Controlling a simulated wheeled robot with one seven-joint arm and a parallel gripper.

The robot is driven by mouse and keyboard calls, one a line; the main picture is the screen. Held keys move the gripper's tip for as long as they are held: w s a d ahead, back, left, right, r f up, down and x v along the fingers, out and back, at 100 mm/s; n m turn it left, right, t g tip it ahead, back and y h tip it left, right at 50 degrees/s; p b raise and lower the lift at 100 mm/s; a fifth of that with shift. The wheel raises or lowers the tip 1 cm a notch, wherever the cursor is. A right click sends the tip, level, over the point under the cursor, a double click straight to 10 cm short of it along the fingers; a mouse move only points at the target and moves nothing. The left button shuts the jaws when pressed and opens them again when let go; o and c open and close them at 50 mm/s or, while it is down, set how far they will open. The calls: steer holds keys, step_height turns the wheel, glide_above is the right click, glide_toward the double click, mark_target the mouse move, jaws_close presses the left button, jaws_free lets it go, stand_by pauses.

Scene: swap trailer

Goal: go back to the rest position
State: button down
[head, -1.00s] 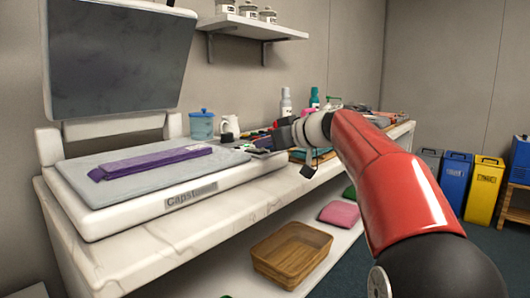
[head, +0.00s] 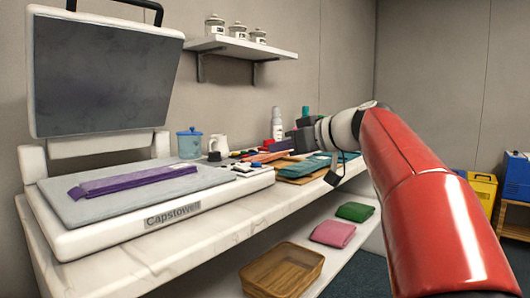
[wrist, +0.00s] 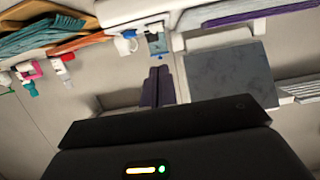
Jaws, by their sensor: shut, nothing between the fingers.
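My red arm reaches in from the right of the head view, over the front edge of the white counter. My gripper (head: 318,158) is at its end, above the counter beside the folded cloths, shut and empty. In the wrist view its dark housing fills the bottom, and the counter scene appears upside down. A heat press (head: 145,216) labelled "Capstow" stands at the left with its lid (head: 105,75) raised. A folded purple cloth (head: 133,181) lies on its grey pad, apart from my gripper.
A blue lidded jar (head: 189,143), a white pitcher (head: 218,145) and bottles (head: 277,124) stand at the back of the counter (head: 150,252). A wooden basket (head: 283,268), a pink cloth (head: 332,233) and a green cloth (head: 355,211) are on the lower shelf. Bins (head: 483,190) stand at the right.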

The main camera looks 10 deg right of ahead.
steer(key=shift+v, duration=0.9)
steer(key=shift+f, duration=0.15)
steer(key=s+a+f+m+g+h+p, duration=0.1)
steer(key=s+f+m+g+h, duration=0.1)
steer(key=s+f, duration=0.7)
steer(key=s+a+f+m+g+h+p, duration=0.1)
steer(key=s+a+f+m+g+h, duration=0.1)
steer(key=s+f, duration=0.7)
steer(key=s+a+f+m+g+h, duration=0.2)
steer(key=s+f+m+h, duration=0.1)
steer(key=s+f, duration=0.6)
step_height(320, 180, down, 4)
steer(key=shift+s+a+f+h+p, duration=0.25)
steer(key=shift+h+p, duration=0.15)
steer(key=shift+h, duration=0.4)
